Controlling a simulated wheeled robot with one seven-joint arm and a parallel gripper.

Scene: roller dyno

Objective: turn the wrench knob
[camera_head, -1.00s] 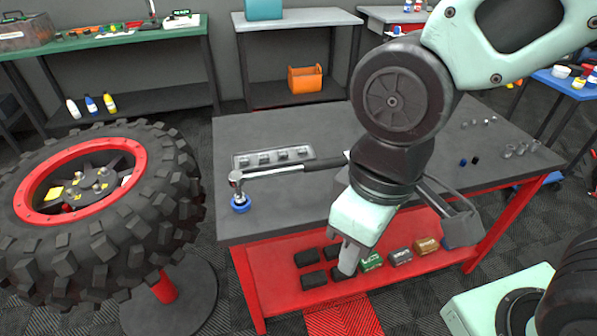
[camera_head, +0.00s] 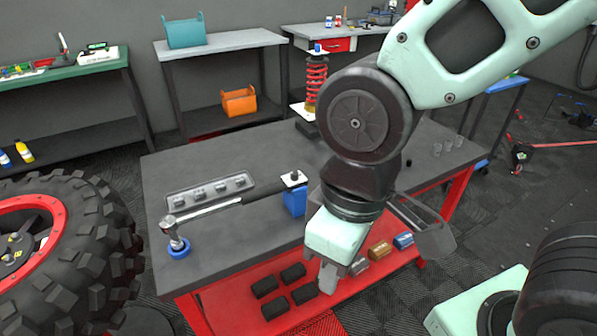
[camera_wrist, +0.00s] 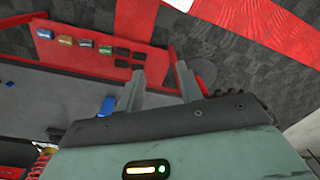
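The wrench (camera_head: 215,208) lies across the grey table, with a silver shaft and a black handle. Its ratchet head (camera_head: 172,228) stands over a blue ring (camera_head: 179,248) at the table's left front corner. The handle's right end reaches a blue stand (camera_head: 295,200), topped by a white plate with a small dark knob (camera_head: 294,175); whether this is the wrench's knob I cannot tell. My gripper (camera_head: 329,274) hangs at the table's front edge, right of and nearer than the stand. In the wrist view my gripper (camera_wrist: 158,88) is open and empty, apart from the blue stand (camera_wrist: 108,105).
A grey tray of sockets (camera_head: 210,190) lies behind the wrench. The red lower shelf (camera_head: 235,300) holds black blocks and coloured boxes. A big tyre (camera_head: 85,240) stands at left. The table's left part is otherwise clear.

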